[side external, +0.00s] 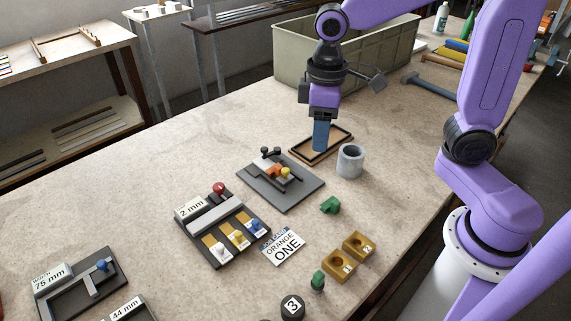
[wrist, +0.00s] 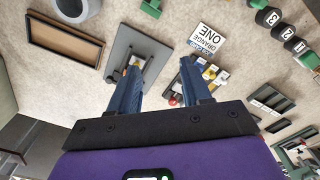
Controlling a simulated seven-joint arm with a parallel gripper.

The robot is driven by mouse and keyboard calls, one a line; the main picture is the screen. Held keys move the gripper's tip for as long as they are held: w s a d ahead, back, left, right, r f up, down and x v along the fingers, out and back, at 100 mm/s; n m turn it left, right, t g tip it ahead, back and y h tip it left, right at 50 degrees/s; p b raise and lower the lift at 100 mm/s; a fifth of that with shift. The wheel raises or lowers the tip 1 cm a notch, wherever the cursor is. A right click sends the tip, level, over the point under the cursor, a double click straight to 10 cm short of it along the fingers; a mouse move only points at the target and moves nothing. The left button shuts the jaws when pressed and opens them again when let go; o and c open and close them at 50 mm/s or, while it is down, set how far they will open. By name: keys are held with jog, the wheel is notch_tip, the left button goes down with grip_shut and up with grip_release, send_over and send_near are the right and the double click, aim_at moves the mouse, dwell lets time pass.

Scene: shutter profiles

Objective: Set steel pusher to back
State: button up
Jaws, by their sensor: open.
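My gripper (side external: 320,147) points down above the table, in front of the dark-rimmed tray and behind the grey fixture plate. In the wrist view its two blue fingers (wrist: 160,66) are apart with nothing between them. The grey fixture plate (side external: 287,202) carries a light metal piece, an orange block (side external: 273,170), a yellow knob (side external: 286,171) and black knobs (side external: 270,152). I cannot tell for certain which part is the steel pusher. In the wrist view the plate (wrist: 150,52) is partly hidden by the left finger.
A grey cup (side external: 351,161) stands right of the shallow tray (side external: 338,134). A green block (side external: 330,205), a 2 mm slider board (side external: 203,250), an ORANGE ONE card (side external: 284,246) and brass blocks (side external: 340,265) lie in front. A large bin (side external: 290,68) stands behind. The table's left middle is clear.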

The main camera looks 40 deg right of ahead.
aim_at(286, 170)
jog(key=w+d+m, duration=0.1)
jog(key=w+m, duration=0.2)
jog(key=w, duration=0.8)
notch_tip(286, 170, down, 17)
jog(key=shift+r, duration=0.15)
jog(key=shift+s, duration=0.1)
grip_shut()
